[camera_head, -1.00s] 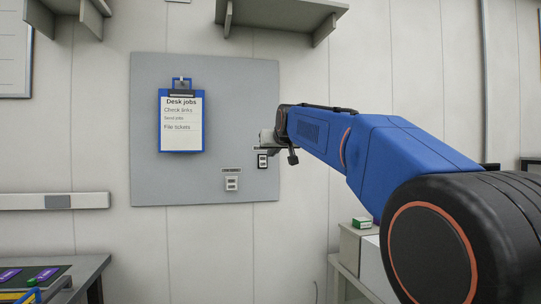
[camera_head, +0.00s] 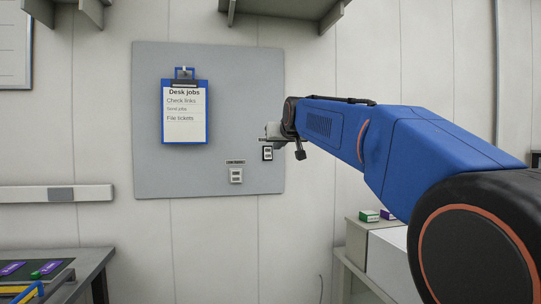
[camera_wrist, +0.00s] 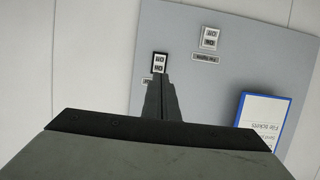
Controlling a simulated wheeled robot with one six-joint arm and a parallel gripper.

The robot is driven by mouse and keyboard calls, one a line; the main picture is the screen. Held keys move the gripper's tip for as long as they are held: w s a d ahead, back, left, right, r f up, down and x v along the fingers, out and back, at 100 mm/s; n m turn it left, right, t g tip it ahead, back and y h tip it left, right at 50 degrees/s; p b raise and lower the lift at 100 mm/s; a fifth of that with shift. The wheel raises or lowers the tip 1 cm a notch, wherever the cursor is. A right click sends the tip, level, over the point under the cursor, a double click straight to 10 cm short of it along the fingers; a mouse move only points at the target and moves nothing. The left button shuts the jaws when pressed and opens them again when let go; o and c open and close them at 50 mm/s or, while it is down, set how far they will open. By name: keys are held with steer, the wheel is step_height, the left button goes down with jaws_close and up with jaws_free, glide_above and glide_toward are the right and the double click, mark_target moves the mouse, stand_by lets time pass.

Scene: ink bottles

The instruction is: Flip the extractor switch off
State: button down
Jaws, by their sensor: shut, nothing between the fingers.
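Two small switches are on a grey wall panel (camera_head: 218,120). One has a dark frame (camera_head: 267,153) and is at the panel's lower right; in the wrist view it shows (camera_wrist: 159,63) just beyond my fingertips. The other is a pale switch (camera_head: 236,176), lower and to the left, also in the wrist view (camera_wrist: 210,38). Its label (camera_wrist: 205,57) is too small to read surely. The dark-framed switch's label is mostly hidden by my fingers. My gripper (camera_wrist: 160,77) is shut and empty, pointing at the dark-framed switch. I cannot tell if it touches, nor how the rockers are set.
A blue clipboard (camera_head: 185,112) hangs on the panel, left of the switches. A shelf (camera_head: 285,8) is above. A desk (camera_head: 85,262) is at lower left, and a stand with small boxes (camera_head: 369,216) at lower right.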

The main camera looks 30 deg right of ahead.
mark_target(268, 157)
steer(key=x, duration=1.4)
steer(key=shift+w+f, duration=0.15)
steer(key=shift+w, duration=0.05)
stand_by(0.3)
